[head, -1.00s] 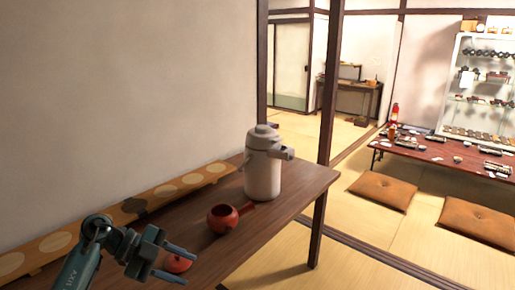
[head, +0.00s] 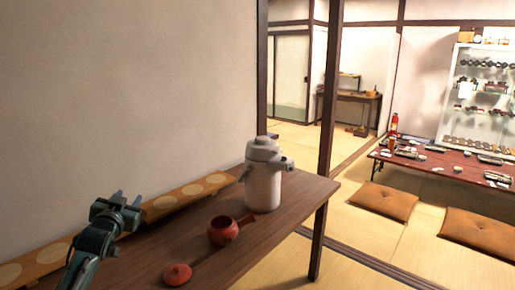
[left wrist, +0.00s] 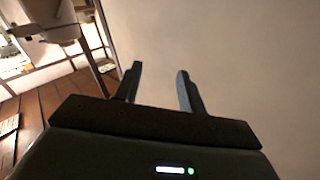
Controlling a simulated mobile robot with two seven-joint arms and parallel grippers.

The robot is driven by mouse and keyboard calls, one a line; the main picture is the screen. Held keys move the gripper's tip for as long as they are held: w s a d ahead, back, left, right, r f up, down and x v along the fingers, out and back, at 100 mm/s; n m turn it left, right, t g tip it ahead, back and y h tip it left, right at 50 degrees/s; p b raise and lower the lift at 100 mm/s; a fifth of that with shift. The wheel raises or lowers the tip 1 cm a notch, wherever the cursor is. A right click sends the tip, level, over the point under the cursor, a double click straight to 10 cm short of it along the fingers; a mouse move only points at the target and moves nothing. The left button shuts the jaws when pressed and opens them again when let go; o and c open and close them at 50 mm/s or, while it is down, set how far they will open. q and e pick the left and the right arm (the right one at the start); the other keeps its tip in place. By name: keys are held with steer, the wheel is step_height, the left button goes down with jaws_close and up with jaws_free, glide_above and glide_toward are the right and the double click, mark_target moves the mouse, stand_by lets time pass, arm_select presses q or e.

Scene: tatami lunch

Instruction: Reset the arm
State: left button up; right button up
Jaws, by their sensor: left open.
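My left gripper (head: 128,199) is raised above the left part of the brown side table, in front of the wall board. It is open and empty. In the left wrist view its two fingers (left wrist: 160,88) stand apart with only pale wall between and beyond them. My right gripper is not in view.
The side table (head: 285,208) bears a red teapot without its lid (head: 221,231), the red lid (head: 177,274) and a pale air pot (head: 263,178). A long board with pale discs (head: 168,201) lies along the wall. A low dining table (head: 440,167) and cushions (head: 385,200) are at the right.

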arm_select(q)
steer(key=s+d+f+m+g+h, duration=0.1)
steer(key=s+d+f+g+h, duration=0.1)
steer(key=s+d+f, duration=0.6)
steer(key=s+d+f+g+h, duration=0.15)
steer(key=s+d+f, duration=0.25)
steer(key=s+f, duration=0.65)
steer(key=s+d+f+g, duration=0.1)
steer(key=s+d+f, duration=0.1)
steer(key=s, duration=0.5)
steer(key=s+d+f+g+h, duration=0.1)
steer(key=s+d+f, duration=0.2)
steer(key=s, duration=0.4)
steer(key=s+d+f+g+h, duration=0.1)
steer(key=s+d+f, duration=0.2)
steer(key=s, duration=0.4)
steer(key=shift+d+n, duration=0.3)
steer(key=shift+d, duration=0.45)
